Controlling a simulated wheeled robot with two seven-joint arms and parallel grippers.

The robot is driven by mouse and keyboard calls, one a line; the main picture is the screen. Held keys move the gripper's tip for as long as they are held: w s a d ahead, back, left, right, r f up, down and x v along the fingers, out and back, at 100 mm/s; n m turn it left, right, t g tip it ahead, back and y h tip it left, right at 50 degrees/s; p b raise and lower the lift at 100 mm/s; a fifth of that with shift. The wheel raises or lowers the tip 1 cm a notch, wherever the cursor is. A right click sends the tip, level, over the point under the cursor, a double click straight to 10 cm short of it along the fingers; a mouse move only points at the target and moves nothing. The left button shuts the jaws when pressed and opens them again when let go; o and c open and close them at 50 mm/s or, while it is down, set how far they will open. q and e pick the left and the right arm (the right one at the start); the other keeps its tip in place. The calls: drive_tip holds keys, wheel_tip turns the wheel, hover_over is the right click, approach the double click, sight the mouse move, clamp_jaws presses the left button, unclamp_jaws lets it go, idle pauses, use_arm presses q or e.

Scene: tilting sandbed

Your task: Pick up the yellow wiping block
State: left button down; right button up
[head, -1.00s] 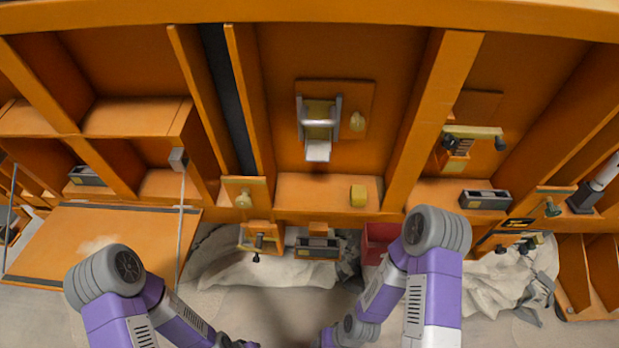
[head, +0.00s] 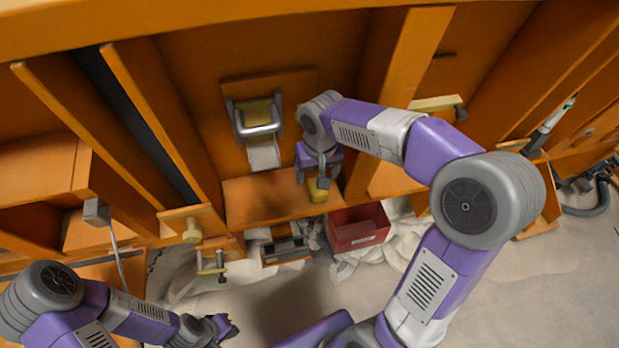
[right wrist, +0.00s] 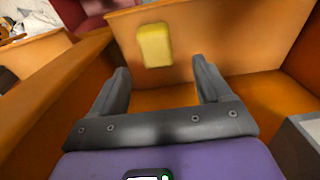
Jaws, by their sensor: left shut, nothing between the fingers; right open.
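The yellow wiping block (head: 318,195) is at the front of an orange shelf (head: 260,195), partly covered by my right gripper in the head view. My right gripper (head: 321,180) is open and close over the block from above and behind. In the right wrist view the block (right wrist: 154,46) shows whole against a light orange surface, just beyond the open fingers (right wrist: 160,72) and between their lines. It is not between the fingertips, and no contact shows. My left gripper (head: 228,328) is shut and empty, low at the bottom left of the head view.
A red bin (head: 358,228) stands below the shelf to the right. A metal-handled roll holder (head: 257,118) is on the back wall left of my right gripper. Orange uprights (head: 400,90) flank the bay. A latch knob (head: 192,230) is at the lower left.

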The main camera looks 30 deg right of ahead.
drive_tip(key=shift+d+f, duration=0.15)
drive_tip(key=shift+d, duration=0.1)
drive_tip(key=shift+f+b, duration=0.45)
drive_tip(key=shift+f, duration=0.5)
wheel_tip(320, 180, down, 4)
drive_tip(key=shift+w+d+f+b, duration=0.1)
drive_tip(key=shift+w+b, duration=0.05)
drive_tip(key=shift+b, duration=0.55)
drive_tip(key=shift+w+f, duration=0.15)
drive_tip(key=shift+f, duration=0.2)
drive_tip(key=shift+c, duration=0.4)
drive_tip(key=c, duration=0.9)
drive_tip(key=shift+r, duration=0.1)
drive_tip(key=shift+c, duration=0.2)
